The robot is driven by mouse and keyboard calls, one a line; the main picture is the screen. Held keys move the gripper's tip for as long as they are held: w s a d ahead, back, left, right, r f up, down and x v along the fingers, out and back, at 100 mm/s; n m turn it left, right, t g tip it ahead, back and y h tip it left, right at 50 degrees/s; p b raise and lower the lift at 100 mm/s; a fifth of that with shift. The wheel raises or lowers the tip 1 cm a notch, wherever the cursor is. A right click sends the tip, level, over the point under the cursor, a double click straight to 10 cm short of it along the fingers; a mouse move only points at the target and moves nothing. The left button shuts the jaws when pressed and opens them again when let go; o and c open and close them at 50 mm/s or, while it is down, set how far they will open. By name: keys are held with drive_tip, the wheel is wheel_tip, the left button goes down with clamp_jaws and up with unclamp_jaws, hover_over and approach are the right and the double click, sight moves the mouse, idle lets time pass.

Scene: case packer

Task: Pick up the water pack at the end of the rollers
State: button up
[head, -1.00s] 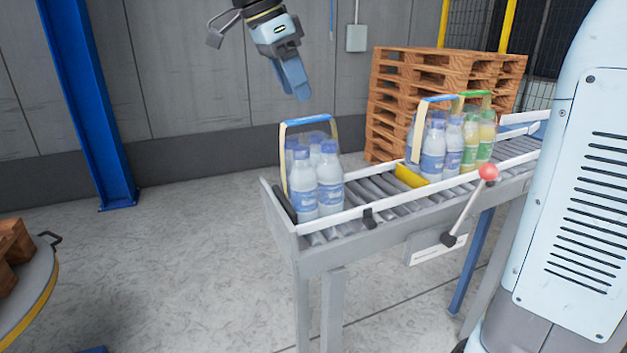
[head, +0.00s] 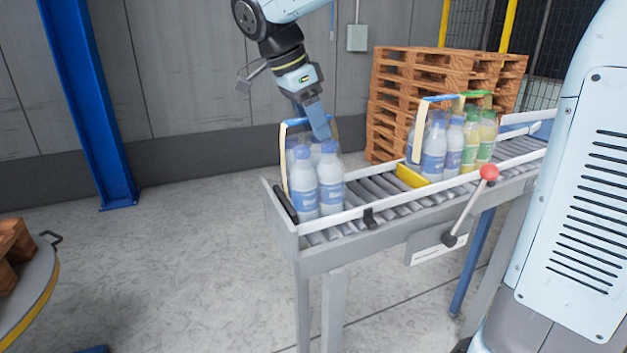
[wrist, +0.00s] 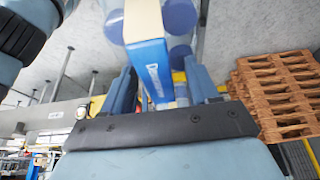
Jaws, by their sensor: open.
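The water pack (head: 318,185) stands upright at the near left end of the rollers, against the dark end stop. It is several clear bottles with blue caps and labels, under a blue and cream carry handle. My gripper (head: 318,120) is at the height of the handle, just above the bottles in the head view. In the wrist view my gripper (wrist: 160,85) is open, with the blue handle strap (wrist: 151,62) between its two fingers. Blue bottle caps (wrist: 180,15) show beyond the strap. I cannot tell whether either finger touches the strap.
Another water pack (head: 434,150) and a pack with green caps (head: 480,138) stand farther up the rollers (head: 380,191), behind a yellow stop (head: 410,175). A red-knobbed lever (head: 488,172) rises at the conveyor's front side. Wooden pallets (head: 440,80) are stacked behind.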

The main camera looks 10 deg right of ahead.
clamp_jaws()
idle(0.4)
drive_tip(key=shift+r, duration=0.2)
